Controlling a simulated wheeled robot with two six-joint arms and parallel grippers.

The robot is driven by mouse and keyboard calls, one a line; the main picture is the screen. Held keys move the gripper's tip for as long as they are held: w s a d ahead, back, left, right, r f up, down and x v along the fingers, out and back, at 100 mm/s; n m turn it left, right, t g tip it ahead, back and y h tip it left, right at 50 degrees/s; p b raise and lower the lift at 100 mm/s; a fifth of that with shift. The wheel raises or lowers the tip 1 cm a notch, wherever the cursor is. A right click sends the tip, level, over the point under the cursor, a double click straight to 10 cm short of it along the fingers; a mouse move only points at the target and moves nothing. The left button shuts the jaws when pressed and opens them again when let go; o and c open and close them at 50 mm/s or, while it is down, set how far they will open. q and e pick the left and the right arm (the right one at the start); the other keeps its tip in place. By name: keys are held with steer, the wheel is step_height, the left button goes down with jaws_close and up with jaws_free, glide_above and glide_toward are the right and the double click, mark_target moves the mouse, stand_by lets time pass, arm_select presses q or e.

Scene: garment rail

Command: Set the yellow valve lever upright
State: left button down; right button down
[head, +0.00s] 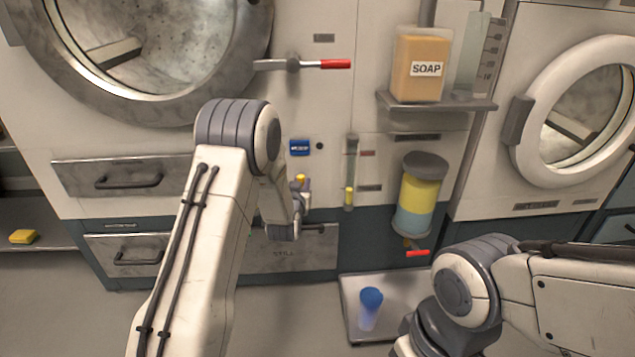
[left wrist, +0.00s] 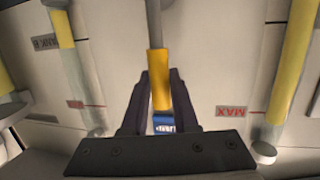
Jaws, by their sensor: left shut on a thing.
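The yellow valve lever (head: 300,178) shows only as a small yellow bit at my left gripper (head: 298,196), in front of the machine's lower panel. Most of it is hidden behind my left arm in the head view. In the left wrist view the lever (left wrist: 157,64) is a grey rod with a yellow sleeve, running up and down the picture. The two dark fingers of my left gripper (left wrist: 160,98) stand on either side of the sleeve, shut on it. The lever's true tilt is hard to tell. My right gripper is not in view; only its arm shows.
A sight tube (head: 350,175) stands just right of the left gripper. A yellow-blue dispenser (head: 417,195) with a red tap hangs further right. A blue cup (head: 369,308) stands on a floor tray (head: 352,288). A red-handled lever (head: 335,64) and soap shelf (head: 440,103) are above.

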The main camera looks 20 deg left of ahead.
arm_select(q)
steer(key=shift+d, duration=0.1)
stand_by(0.3)
steer(key=c, duration=0.7)
jaws_free()
steer(key=p+v, duration=0.3)
steer(key=v, duration=0.7)
steer(key=shift+s, duration=0.25)
